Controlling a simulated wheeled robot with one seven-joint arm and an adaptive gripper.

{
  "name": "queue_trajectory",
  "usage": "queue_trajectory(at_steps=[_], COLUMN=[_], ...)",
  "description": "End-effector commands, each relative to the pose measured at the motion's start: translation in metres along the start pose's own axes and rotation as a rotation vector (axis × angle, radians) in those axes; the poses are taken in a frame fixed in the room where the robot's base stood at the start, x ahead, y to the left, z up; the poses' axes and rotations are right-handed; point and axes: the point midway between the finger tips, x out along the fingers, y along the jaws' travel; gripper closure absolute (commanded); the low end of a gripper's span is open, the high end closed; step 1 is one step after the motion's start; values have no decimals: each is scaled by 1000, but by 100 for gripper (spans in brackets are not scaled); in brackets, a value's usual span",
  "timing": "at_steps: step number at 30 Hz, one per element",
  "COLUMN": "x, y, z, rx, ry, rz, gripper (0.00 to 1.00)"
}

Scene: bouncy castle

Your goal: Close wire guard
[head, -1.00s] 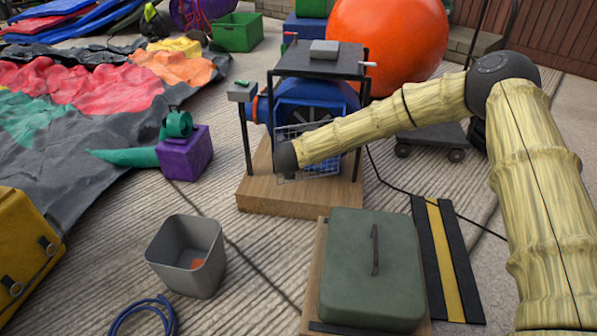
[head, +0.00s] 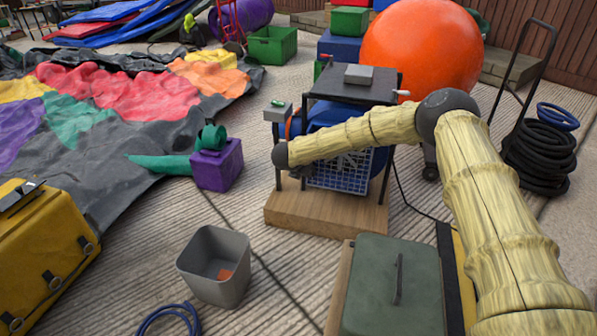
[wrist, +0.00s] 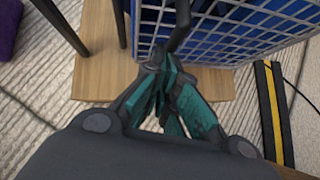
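The wire guard (head: 342,174) is a pale grid standing nearly upright in front of the blue blower (head: 325,114); it also shows in the wrist view (wrist: 245,35). I cannot tell whether its edge meets the frame. My gripper (head: 306,172) is low at the guard's left side, mostly hidden behind my dark wrist. In the wrist view my gripper (wrist: 170,75) has its teal fingers drawn together, with nothing clearly between them. A dark bent rod (wrist: 182,25) comes down close to the fingertips; whether they touch is unclear.
The blower stands on a wooden base (head: 325,212) under a dark frame top (head: 354,87). A grey bin (head: 216,265), a green lidded case (head: 390,290) and a purple block (head: 217,165) stand nearby. A black cable runs right. Bare paving lies left of the base.

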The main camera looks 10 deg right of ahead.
Motion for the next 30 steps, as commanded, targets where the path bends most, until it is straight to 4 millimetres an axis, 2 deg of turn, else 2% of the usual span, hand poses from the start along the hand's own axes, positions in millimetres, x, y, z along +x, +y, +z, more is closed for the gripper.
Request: queue_trajectory(at_steps=[12,17,24,30], x=[3,-3,-32,-70], y=[-3,1,19,12], z=[6,2,-26,-21], rx=[6,4,-11,-6], ry=[-7,-6,-1,-1], rz=[-3,-1,11,8], gripper=[100,100,100,100])
